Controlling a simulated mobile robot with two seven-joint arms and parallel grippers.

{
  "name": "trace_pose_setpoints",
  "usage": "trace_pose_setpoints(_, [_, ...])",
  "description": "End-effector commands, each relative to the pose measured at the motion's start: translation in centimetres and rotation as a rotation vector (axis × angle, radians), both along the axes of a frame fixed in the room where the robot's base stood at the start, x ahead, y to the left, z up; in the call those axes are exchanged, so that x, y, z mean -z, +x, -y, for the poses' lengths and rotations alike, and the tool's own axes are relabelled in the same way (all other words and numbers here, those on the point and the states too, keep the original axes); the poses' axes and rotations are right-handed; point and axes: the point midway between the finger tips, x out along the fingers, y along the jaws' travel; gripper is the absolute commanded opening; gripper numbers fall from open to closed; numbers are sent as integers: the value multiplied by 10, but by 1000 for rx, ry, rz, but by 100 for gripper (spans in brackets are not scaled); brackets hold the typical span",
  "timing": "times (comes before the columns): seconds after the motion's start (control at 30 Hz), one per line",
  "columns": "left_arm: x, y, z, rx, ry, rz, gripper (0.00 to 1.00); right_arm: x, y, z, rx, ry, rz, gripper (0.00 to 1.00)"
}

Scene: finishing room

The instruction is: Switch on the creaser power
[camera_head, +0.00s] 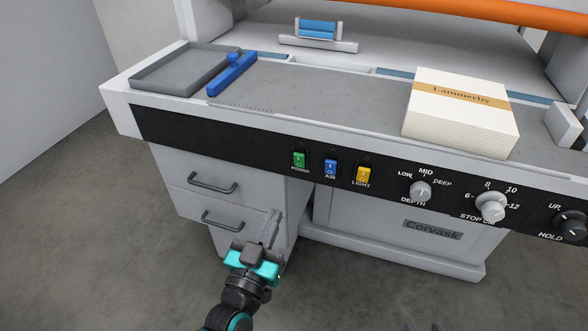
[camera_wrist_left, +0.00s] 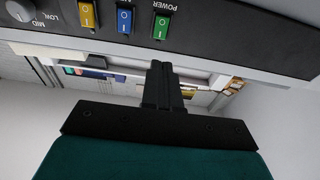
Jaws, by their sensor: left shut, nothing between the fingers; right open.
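The green power switch (camera_head: 299,159) is a rocker in the creaser's black front panel (camera_head: 245,146), labelled POWER. In the left wrist view, which is upside down, the green switch (camera_wrist_left: 161,27) shows beyond my fingertips. I cannot tell which way its rocker is tipped. My left gripper (camera_head: 273,218) is shut and empty, in front of the drawers, below and a little left of the switch and apart from it. Its closed fingers (camera_wrist_left: 161,70) point toward the panel. Two dark tips of my right gripper (camera_head: 424,327) barely show at the bottom edge, spread apart.
A blue AIR switch (camera_head: 330,169) and a yellow LIGHT switch (camera_head: 363,175) sit right beside the power switch. Depth knob (camera_head: 420,191) and stop knob (camera_head: 491,207) are further right. Drawer handles (camera_head: 212,184) stick out below. A paper stack (camera_head: 462,108) and grey tray (camera_head: 150,88) stand on top.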

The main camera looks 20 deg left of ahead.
Motion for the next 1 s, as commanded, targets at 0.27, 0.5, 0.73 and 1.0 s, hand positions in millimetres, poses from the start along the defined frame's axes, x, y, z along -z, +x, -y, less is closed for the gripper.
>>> trace_pose_setpoints(0.27, [-11,53,1,-2,-2,7,0,5,0,-1,5,5,-5,43])
trace_pose_setpoints(0.5, [-20,100,4,-1,-1,5,0,8,0,-1,5,8,-6,43])
trace_pose_setpoints(0.73, [-25,125,4,-1,0,2,0,6,0,-5,-2,14,-3,43])
trace_pose_setpoints(1.0, [-26,130,4,0,-1,1,0,6,-1,-4,-10,8,-6,43])
